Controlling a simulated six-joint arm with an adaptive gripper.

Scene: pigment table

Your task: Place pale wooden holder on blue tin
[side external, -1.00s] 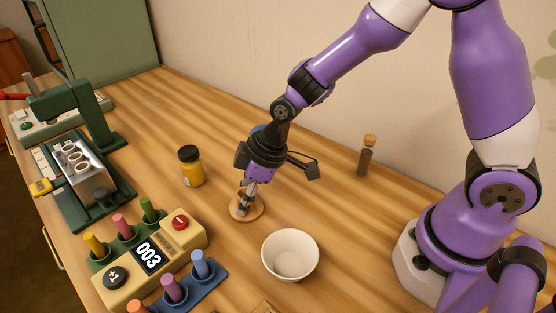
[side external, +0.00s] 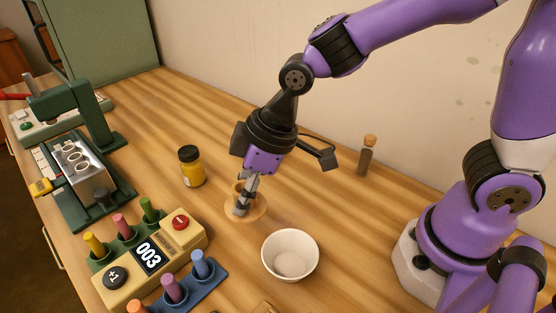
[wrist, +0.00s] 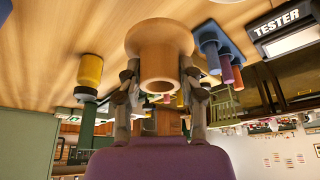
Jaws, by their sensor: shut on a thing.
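The pale wooden holder (side external: 259,208) has a wide round base and a narrower hollow neck. In the side view it is at the middle of the table, behind the white bowl. My gripper (side external: 243,202) points down and is shut on the holder's neck. In the wrist view the holder (wrist: 160,50) is upright relative to the table, which shows at the top, with one finger of my gripper (wrist: 160,88) on each side. The holder looks slightly raised, but the gap below it is hard to judge. I cannot see the blue tin now; my gripper and wrist may hide it.
A white bowl (side external: 290,254) stands just in front of the holder. A yellow jar (side external: 191,168) with a black lid is to its left. A corked vial (side external: 367,157) stands back right. A counter box (side external: 150,262) and peg racks fill the front left.

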